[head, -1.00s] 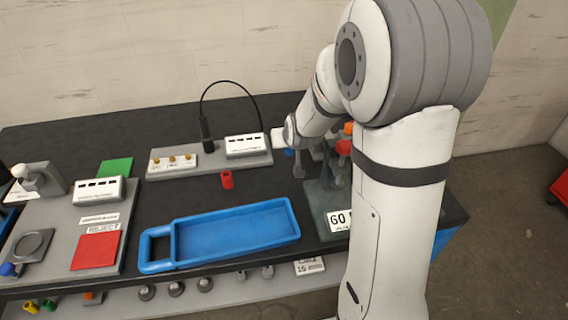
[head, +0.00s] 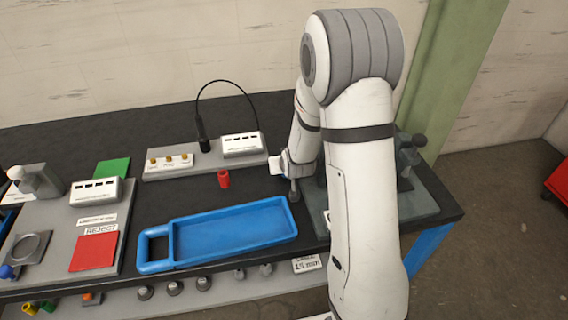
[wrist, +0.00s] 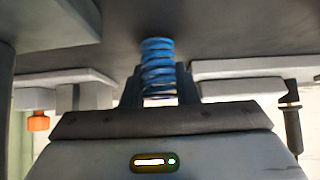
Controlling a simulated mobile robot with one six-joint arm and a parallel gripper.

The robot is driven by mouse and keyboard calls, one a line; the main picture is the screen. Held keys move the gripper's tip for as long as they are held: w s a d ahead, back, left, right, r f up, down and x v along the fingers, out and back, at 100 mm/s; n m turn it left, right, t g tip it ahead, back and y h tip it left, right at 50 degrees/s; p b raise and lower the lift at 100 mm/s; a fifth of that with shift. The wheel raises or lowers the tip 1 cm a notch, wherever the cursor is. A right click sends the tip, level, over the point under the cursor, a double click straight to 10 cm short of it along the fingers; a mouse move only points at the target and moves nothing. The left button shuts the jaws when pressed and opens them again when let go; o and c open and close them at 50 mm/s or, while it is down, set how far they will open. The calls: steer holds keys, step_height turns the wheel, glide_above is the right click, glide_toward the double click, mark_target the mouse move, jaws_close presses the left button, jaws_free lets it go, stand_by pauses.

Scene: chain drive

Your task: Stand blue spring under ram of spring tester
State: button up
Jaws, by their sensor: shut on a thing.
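The blue spring (wrist: 158,70) is held between the two dark fingers of my gripper (wrist: 160,80) in the wrist view. The spring's far end is near a dark surface; I cannot tell whether it touches. The spring tester (head: 425,200) stands at the right end of the bench in the head view, a grey-green base with an upright column. My arm hides much of it, including the place under its ram. My wrist is to the left of the tester's column, and the spring is hidden in the head view.
A blue tray (head: 235,235) lies left of the tester. A red cylinder (head: 224,179) stands behind it, before a grey gauge block (head: 190,172) with a black cabled probe (head: 202,140). A red reject pad (head: 94,252) lies at left. Bare black bench shows around the tray.

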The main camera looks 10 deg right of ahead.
steer(key=shift+f, duration=0.1)
steer(key=shift+f, duration=0.1)
steer(key=o, duration=1.1)
steer(key=shift+c, duration=0.2)
steer(key=shift+r, duration=0.2)
steer(key=shift+s+r, duration=0.35)
steer(key=shift+r, duration=0.1)
steer(key=s+r+g, duration=0.2)
steer(key=s+r, duration=0.3)
steer(key=s, duration=0.4)
steer(key=s+r+g, duration=0.2)
steer(key=s+r, duration=0.4)
steer(key=s, duration=0.4)
steer(key=s+r+g, duration=0.2)
steer(key=s+r, duration=0.4)
steer(key=s, duration=0.4)
steer(key=shift+d+b, duration=0.2)
steer(key=shift+b, duration=0.2)
